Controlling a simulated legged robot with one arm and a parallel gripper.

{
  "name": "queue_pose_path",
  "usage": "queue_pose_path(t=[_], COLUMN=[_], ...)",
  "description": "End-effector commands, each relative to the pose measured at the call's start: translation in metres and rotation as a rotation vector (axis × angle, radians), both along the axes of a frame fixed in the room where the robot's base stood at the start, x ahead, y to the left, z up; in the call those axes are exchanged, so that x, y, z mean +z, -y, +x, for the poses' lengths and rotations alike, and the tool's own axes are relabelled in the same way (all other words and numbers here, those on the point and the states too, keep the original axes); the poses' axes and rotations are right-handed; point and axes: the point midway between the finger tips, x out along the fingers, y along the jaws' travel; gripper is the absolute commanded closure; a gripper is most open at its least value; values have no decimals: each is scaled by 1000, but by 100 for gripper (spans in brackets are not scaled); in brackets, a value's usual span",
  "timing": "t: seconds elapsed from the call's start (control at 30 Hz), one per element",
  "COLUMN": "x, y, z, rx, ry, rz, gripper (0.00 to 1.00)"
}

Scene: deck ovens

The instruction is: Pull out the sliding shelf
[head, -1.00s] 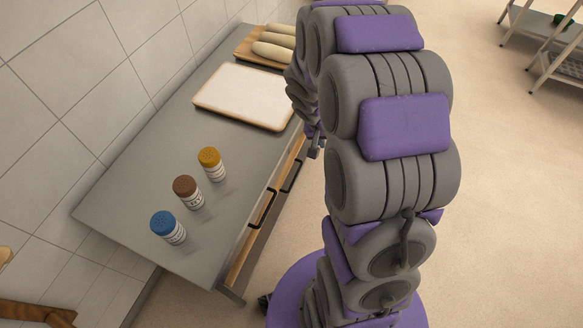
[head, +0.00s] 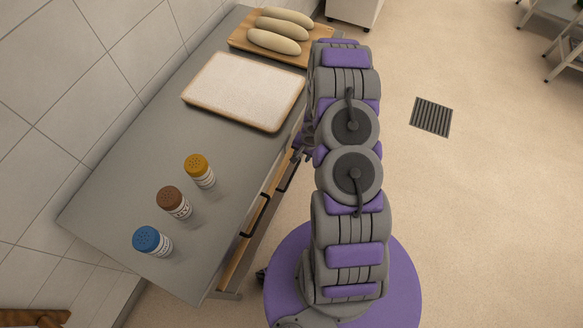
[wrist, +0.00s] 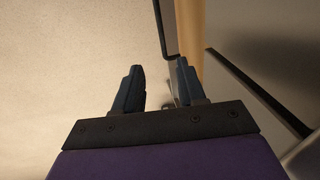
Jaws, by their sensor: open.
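Under the steel counter, a pale wooden front edge (head: 233,262), which looks like the sliding shelf's, runs along the right side. Black bar handles stick out from this side, one nearer (head: 254,216) and one farther (head: 287,177). In the wrist view, the wooden edge (wrist: 188,28) is upright at upper right, with a black handle (wrist: 160,28) beside it. My gripper (wrist: 160,68) is open and empty. The handle's lower bend is just beyond the fingertips, close to the right finger; I cannot tell if they touch. In the head view, my arm mostly hides the gripper.
On the counter (head: 130,180) stand shakers with blue (head: 150,240), brown (head: 172,200) and yellow (head: 198,170) lids. Behind them are a pale tray (head: 245,90) and a wooden board with three loaves (head: 275,38). A tiled wall borders the left. Open floor with a drain grate (head: 431,117) lies right.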

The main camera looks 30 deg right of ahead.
Motion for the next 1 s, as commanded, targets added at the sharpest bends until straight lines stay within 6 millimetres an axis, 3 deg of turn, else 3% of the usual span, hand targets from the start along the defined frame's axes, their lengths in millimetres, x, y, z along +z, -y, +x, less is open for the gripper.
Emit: queue_pose_path(t=[0.47, 1.0], x=[-39, -141], y=[-10, -21], z=[-2, 13], rx=[-15, -14], ry=[-10, -9], rz=[28, 30], gripper=[60, 60])
